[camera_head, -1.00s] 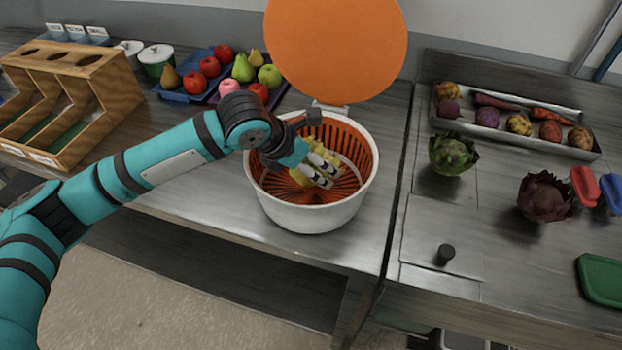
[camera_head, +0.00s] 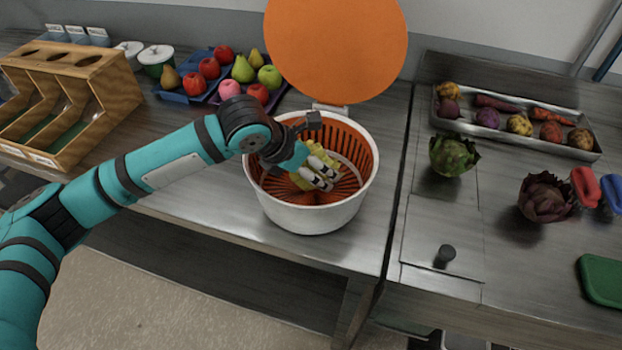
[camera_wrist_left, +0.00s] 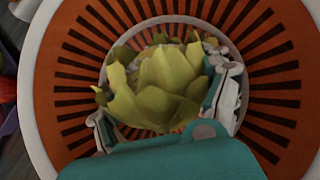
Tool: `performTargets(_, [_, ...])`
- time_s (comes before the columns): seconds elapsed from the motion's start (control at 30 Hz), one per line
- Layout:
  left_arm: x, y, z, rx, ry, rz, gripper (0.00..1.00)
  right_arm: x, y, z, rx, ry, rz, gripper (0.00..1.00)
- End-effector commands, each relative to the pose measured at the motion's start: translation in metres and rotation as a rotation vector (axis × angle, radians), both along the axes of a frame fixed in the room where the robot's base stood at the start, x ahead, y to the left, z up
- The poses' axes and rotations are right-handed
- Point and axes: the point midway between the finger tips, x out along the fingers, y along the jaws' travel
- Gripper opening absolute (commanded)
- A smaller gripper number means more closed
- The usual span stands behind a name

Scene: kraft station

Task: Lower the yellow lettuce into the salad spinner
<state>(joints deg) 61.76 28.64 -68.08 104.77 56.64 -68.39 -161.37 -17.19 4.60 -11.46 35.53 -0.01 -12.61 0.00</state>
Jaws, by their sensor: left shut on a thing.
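The salad spinner (camera_head: 310,218) is a white bowl with an orange slotted basket, on the left counter. Its round orange lid (camera_head: 336,50) stands open behind it. My left gripper (camera_head: 322,175) reaches down into the basket from the left. It is shut on the yellow lettuce (camera_wrist_left: 158,85), which sits between its fingers in the left wrist view, with the orange basket (camera_wrist_left: 75,90) all around it. In the head view the lettuce (camera_head: 303,180) is mostly hidden behind the gripper. Whether it touches the basket floor cannot be told. My right gripper is not in view.
A wooden bin rack (camera_head: 110,85) stands at the left, with a blue tray of fruit (camera_head: 175,95) behind the spinner. On the right counter are a green lettuce (camera_head: 453,155), a dark red one (camera_head: 543,198), a metal vegetable tray (camera_head: 470,130) and a green board (camera_head: 602,278).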

Motion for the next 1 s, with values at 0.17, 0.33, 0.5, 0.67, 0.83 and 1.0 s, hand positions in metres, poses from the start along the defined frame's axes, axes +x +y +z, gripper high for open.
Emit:
performTargets(0.17, [0.0, 0.0, 0.0, -0.001, -0.001, 0.0, 1.0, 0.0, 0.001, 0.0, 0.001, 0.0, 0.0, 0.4])
performTargets(0.33, [0.0, 0.0, 0.0, -0.001, -0.001, 0.0, 1.0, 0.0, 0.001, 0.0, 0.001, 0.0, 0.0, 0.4])
performTargets(0.5, [-0.001, 0.002, 0.003, 0.001, -0.001, 0.001, 1.0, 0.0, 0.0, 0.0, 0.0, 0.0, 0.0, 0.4])
performTargets(0.67, [-0.008, 0.012, 0.021, 0.0, -0.005, -0.001, 1.0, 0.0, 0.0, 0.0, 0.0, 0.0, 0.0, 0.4])
performTargets(0.83, [-0.022, 0.029, 0.051, 0.001, -0.006, 0.0, 1.0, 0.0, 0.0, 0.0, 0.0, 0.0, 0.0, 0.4])
performTargets(1.0, [-0.035, 0.044, 0.078, -0.001, -0.004, 0.0, 1.0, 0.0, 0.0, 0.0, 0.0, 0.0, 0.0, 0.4])
